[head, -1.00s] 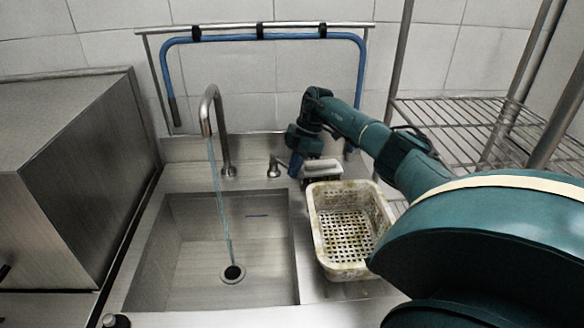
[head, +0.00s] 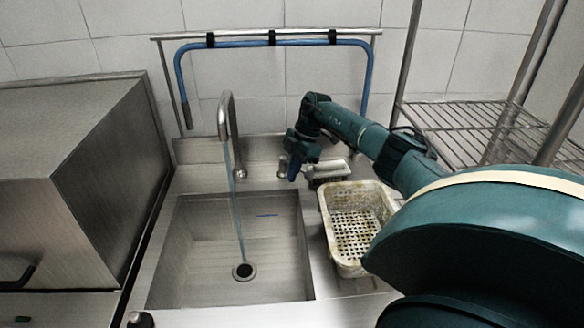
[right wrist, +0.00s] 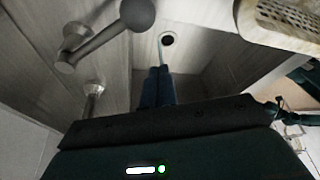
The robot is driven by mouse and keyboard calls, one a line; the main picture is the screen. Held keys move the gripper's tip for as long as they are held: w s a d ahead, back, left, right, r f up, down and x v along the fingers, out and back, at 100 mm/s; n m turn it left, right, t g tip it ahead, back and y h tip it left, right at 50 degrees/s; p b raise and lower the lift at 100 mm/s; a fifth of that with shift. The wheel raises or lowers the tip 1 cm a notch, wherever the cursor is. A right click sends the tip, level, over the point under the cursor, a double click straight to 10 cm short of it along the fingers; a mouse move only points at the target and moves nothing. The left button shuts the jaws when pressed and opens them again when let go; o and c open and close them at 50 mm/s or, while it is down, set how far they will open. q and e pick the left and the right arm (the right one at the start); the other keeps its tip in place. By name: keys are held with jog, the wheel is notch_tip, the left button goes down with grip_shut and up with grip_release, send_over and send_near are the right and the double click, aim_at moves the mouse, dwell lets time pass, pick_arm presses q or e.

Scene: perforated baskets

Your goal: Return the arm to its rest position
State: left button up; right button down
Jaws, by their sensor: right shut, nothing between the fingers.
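My right arm (head: 365,135) reaches in from the right over the counter behind the sink. Its gripper (head: 291,176) points down beside the soap dispenser, left of a white-topped brush, and holds nothing. In the right wrist view its blue fingers (right wrist: 157,88) are together, with the sink drain (right wrist: 167,39) beyond them. My left gripper is not in view.
A dirty white perforated basket (head: 328,225) stands empty on the counter right of the sink (head: 180,275). The brush (head: 330,172) lies behind it. Water runs from the faucet (head: 224,115). A wire shelf (head: 450,130) stands at right.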

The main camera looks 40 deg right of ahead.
jog(key=w+b+v, duration=0.1)
jog(key=v, duration=0.9)
jog(key=shift+s+d+b, duration=0.2)
jog(key=shift+s+b, duration=0.1)
jog(key=shift+s, duration=0.1)
jog(key=shift+a, duration=0.1)
